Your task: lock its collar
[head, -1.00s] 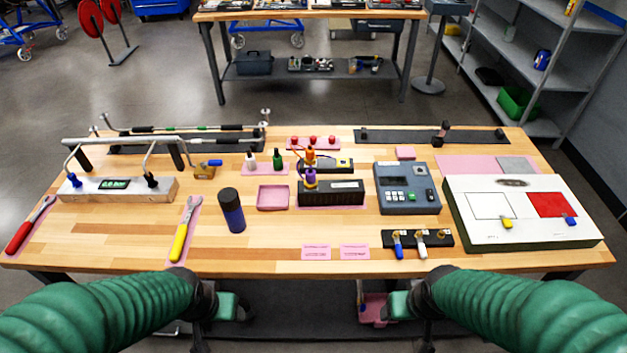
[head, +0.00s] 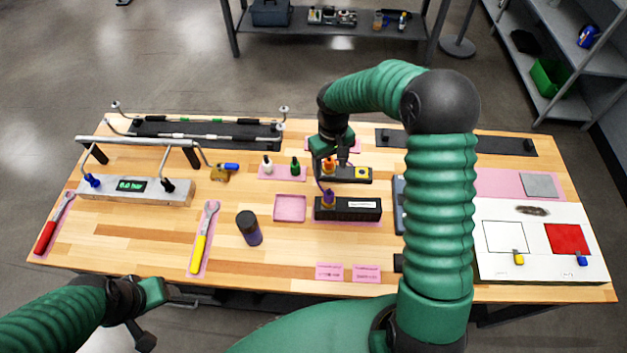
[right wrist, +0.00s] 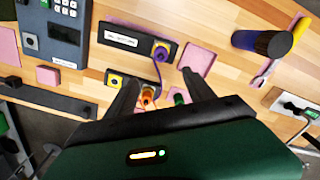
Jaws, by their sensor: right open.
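An orange plug (head: 328,166) with a collar stands at the left end of a small black block (head: 348,179) that has a yellow part. A purple plug (head: 327,198) sits in a longer black labelled box (head: 350,211) in front. A purple cable shows by the two plugs. My right gripper (head: 337,158) is open above the orange plug. In the right wrist view the orange plug (right wrist: 147,96) shows between the spread fingers, with the purple plug (right wrist: 161,52) beyond. Whether the fingers touch the plug is unclear. My left gripper (head: 165,312) is low, in front of the table.
A green bottle (head: 295,166) and a white bottle (head: 267,165) stand on a pink mat left of the orange plug. An empty pink tray (head: 290,208) and a dark blue cylinder (head: 248,229) are nearby. My right arm hides part of the grey keypad device (right wrist: 55,32).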

